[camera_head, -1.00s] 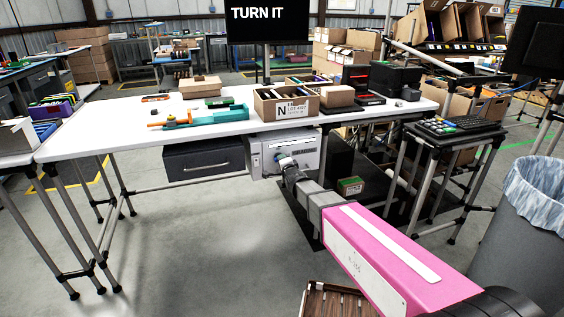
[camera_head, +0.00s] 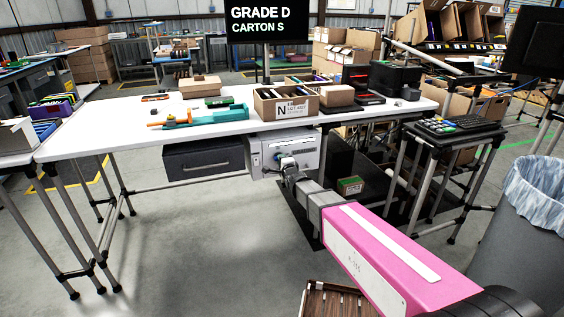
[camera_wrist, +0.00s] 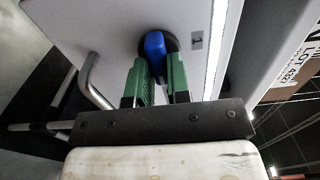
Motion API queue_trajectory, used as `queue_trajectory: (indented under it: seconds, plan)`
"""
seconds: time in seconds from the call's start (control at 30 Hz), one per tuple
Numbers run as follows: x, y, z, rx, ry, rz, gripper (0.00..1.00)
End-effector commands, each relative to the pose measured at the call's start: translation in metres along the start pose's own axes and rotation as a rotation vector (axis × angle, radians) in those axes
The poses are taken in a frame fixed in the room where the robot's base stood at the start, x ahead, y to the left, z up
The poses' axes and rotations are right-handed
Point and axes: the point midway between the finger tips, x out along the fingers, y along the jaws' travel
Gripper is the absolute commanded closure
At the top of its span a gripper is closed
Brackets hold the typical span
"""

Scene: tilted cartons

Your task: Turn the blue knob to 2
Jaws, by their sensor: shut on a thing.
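The blue knob (camera_wrist: 154,45) shows in the wrist view on a dark round base on the face of a pale grey box. That box (camera_head: 306,150) hangs under the white table in the head view. My gripper's green fingers (camera_wrist: 158,74) are on either side of the knob, shut on it. The knob looks tilted slightly in the wrist view. In the head view my gripper (camera_head: 285,162) is at the box's front and hides the knob.
A dark drawer (camera_head: 203,158) with a bar handle hangs left of the box. The table (camera_head: 110,137) above carries cartons and tools. A screen (camera_head: 267,22) reads "GRADE D CARTON S". A side stand with a keypad (camera_head: 450,126) and a grey bin (camera_head: 520,240) stand right.

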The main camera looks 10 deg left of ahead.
Motion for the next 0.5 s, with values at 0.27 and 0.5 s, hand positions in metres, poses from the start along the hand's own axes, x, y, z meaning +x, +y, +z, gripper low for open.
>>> queue_trajectory:
  seconds: [0.27, 0.5]
  plan:
    - [0.0000, 0.0004, -0.0005, 0.003, 0.001, 0.001, 0.57]
    - [-0.0048, 0.0001, -0.0002, 0.002, 0.001, 0.001, 0.57]
